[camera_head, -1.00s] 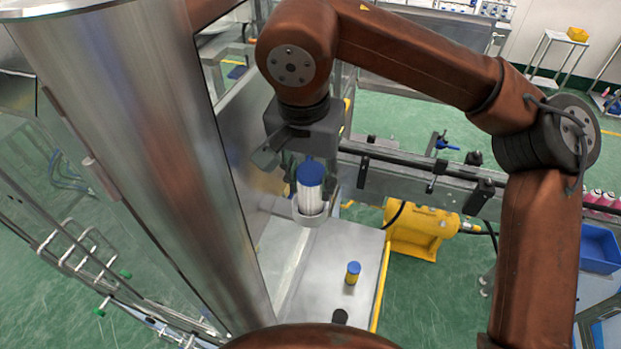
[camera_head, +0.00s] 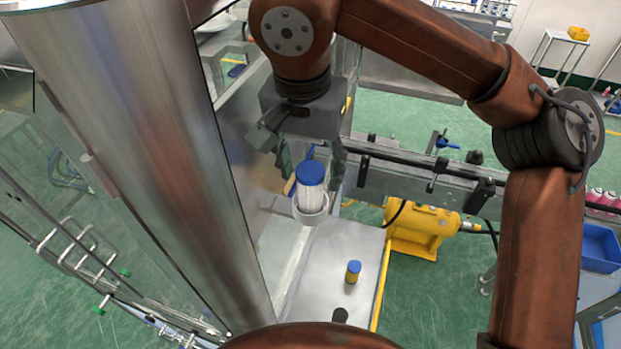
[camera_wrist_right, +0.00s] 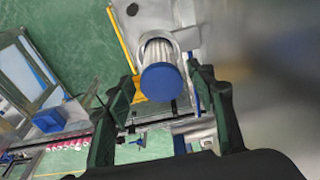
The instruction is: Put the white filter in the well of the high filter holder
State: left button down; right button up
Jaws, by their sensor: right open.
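The white filter (camera_head: 311,197) has a blue cap and a pleated white body. It stands upright with its lower end inside the ring-shaped high filter holder (camera_head: 311,217). In the right wrist view the blue cap (camera_wrist_right: 162,82) faces the camera, and the holder's rim (camera_wrist_right: 143,40) shows around the white body. My right gripper (camera_head: 310,160) is open, just behind and above the filter in the head view. In the right wrist view its two fingers (camera_wrist_right: 160,90) are spread on either side of the cap, with gaps. My left gripper is not in view.
A small yellow filter with a blue cap (camera_head: 353,271) stands on the metal plate (camera_head: 325,265) in front. A dark round holder (camera_head: 340,315) is near the plate's front edge. A large steel column (camera_head: 150,150) stands close on the left. A yellow motor (camera_head: 420,229) is to the right.

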jog(key=r, duration=0.3)
jog(key=s+r+p, duration=0.1)
jog(key=r, duration=0.5)
jog(key=shift+s+a, duration=0.2)
jog(key=shift+a, duration=0.1)
jog(key=shift+f, duration=0.1)
dwell(0.5)
